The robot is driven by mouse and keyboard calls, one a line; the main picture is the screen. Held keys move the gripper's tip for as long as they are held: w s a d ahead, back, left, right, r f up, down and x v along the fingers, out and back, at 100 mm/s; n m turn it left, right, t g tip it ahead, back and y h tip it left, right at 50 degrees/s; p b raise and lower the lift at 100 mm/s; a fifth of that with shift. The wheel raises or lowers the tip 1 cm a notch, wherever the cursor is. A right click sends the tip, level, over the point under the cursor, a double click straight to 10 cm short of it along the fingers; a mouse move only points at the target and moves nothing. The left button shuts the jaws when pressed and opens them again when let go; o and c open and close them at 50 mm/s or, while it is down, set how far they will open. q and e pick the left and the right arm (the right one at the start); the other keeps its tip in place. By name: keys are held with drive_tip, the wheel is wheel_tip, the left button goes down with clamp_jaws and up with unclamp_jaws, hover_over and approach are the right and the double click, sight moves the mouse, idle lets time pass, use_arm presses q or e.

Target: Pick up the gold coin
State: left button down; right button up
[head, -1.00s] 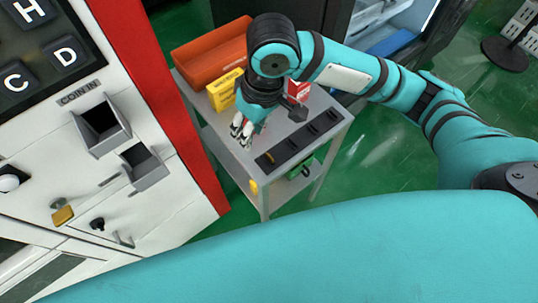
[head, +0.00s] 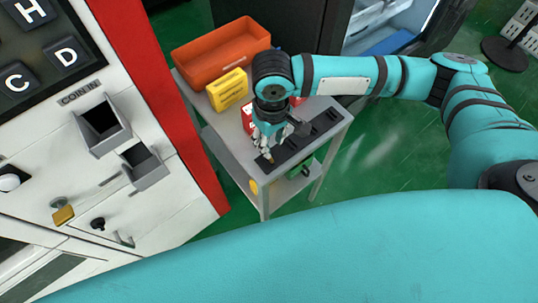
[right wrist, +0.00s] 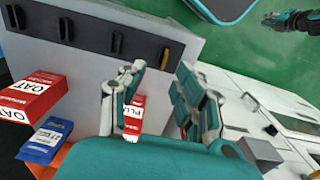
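The gold coin (right wrist: 165,57) stands on edge in the end slot of a black coin holder (right wrist: 85,30), as the right wrist view shows. In the head view the holder (head: 322,124) lies along the front of the grey cart, and the gripper mostly covers the coin's end. My right gripper (right wrist: 161,72) is open and empty, its two fingers apart, with the coin ahead of the gap between them. In the head view the right gripper (head: 265,150) is over that end of the holder. A teal gripper (right wrist: 290,21), apparently my left, shows small at the top right of the wrist view.
The grey cart (head: 231,150) also carries an orange bin (head: 205,72), a yellow box (head: 228,90) and red boxes (right wrist: 30,97). A blue box (right wrist: 48,140) is beside them. The vending machine (head: 150,200) with its coin slot (head: 103,122) stands close at the left.

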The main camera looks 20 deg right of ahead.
drive_tip(key=shift+s+a+f+p, duration=0.1)
drive_tip(key=shift+s+f+p, duration=0.05)
drive_tip(key=shift+f, duration=1.25)
drive_tip(key=shift+s+a+f+p, duration=0.1)
drive_tip(key=shift+s+f+p, duration=0.05)
drive_tip(key=shift+f, duration=1.25)
clamp_jaws()
